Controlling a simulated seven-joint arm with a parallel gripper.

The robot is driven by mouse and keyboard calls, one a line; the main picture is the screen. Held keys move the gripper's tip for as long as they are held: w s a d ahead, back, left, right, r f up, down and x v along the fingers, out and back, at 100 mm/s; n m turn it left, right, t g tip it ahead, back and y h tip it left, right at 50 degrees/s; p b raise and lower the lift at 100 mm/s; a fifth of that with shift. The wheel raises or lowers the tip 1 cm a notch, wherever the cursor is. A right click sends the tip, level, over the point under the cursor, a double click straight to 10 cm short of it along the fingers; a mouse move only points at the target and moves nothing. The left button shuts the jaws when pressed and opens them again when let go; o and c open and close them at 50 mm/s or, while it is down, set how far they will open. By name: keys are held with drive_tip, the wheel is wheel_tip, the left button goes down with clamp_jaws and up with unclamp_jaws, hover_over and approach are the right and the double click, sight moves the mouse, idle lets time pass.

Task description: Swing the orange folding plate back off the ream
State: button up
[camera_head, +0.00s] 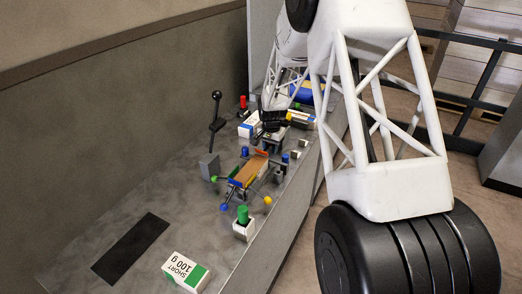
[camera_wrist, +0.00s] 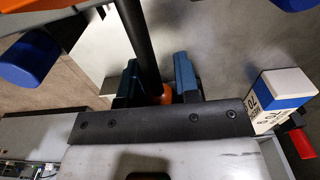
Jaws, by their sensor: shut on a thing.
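The orange plate (camera_head: 255,169) lies tilted over the fixture in the middle of the grey bench in the head view. I cannot make out the ream under it. My gripper (camera_head: 271,124) is at the fixture's far end. In the wrist view my gripper (camera_wrist: 157,88) is shut, its two dark blue-green fingers around an orange piece (camera_wrist: 165,95) at the end of a black rod (camera_wrist: 139,40). The contact itself is partly hidden behind the gripper's body. Orange edges (camera_wrist: 50,4) show at the top of the wrist view.
A blue knob (camera_wrist: 30,60) is close at the left of the wrist view. A blue-and-white ream (camera_wrist: 279,98) stands at the right, beside a red piece (camera_wrist: 302,143). In the head view, a green-and-white ream (camera_head: 186,270) and a dark mat (camera_head: 131,248) lie at the front. A black lever (camera_head: 216,118) stands left.

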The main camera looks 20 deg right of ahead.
drive_tip(key=shift+f, duration=0.2)
drive_tip(key=shift+s+a+f, duration=0.2)
drive_tip(key=shift+s+f, duration=0.05)
drive_tip(key=shift+f, duration=0.35)
drive_tip(key=o, duration=1.5)
drive_tip(key=shift+c, duration=0.2)
drive_tip(key=shift+r, duration=0.2)
drive_tip(key=shift+r, duration=3.35)
